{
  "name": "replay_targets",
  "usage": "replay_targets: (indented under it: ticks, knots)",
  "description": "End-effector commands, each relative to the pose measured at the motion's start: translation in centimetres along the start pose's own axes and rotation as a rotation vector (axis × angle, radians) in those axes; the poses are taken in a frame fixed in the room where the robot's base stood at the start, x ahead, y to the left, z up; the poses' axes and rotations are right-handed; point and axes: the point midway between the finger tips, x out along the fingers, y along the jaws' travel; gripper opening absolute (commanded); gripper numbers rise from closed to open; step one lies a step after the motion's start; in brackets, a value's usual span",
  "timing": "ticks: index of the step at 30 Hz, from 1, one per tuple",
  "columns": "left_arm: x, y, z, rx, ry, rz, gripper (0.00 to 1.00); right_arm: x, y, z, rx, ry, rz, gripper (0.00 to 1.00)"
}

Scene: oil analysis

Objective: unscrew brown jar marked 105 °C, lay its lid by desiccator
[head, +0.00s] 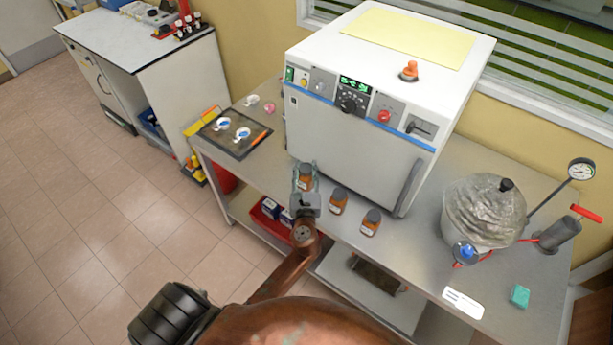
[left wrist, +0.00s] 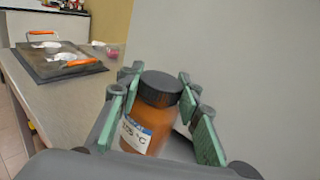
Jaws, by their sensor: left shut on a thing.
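A brown jar (left wrist: 152,112) with a black lid (left wrist: 161,84) stands upright in the left wrist view. Its white and blue label is partly visible and appears to read 105 °C. My left gripper (head: 305,183) is shut on this jar, which also shows in the head view (head: 306,171) on the bench in front of the oven. The green-padded fingers sit on either side of the jar, and the lid is on it. The domed, silvery vessel (head: 484,208) at the bench's right looks like the desiccator. My right gripper is not in view.
Two similar brown jars (head: 338,201) (head: 371,223) stand to the right of the held one. The white oven (head: 360,130) rises close behind. A gauge (head: 581,169), a pump (head: 560,236) and a teal block (head: 519,296) are near the vessel. Bare bench lies left of it.

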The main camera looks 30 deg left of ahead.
Motion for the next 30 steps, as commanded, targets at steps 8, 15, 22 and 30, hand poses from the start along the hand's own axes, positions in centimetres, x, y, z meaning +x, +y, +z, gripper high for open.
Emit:
replay_targets:
  ticks: [8, 15, 22, 30]
  knots:
    - [2.0, -0.1, -2.3, 0.001, -0.004, -0.002, 0.0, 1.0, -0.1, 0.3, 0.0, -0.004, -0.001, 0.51]
    - [2.8, 0.0, -5.6, 0.003, -0.001, -0.001, 0.0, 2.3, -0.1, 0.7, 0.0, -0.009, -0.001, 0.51]
    - [2.7, -0.1, -6.0, -0.001, -0.004, -0.002, 0.0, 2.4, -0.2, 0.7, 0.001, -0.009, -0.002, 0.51]
    - [2.7, -0.1, -6.5, 0.0, -0.002, -0.001, 0.32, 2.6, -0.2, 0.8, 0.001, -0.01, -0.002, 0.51]
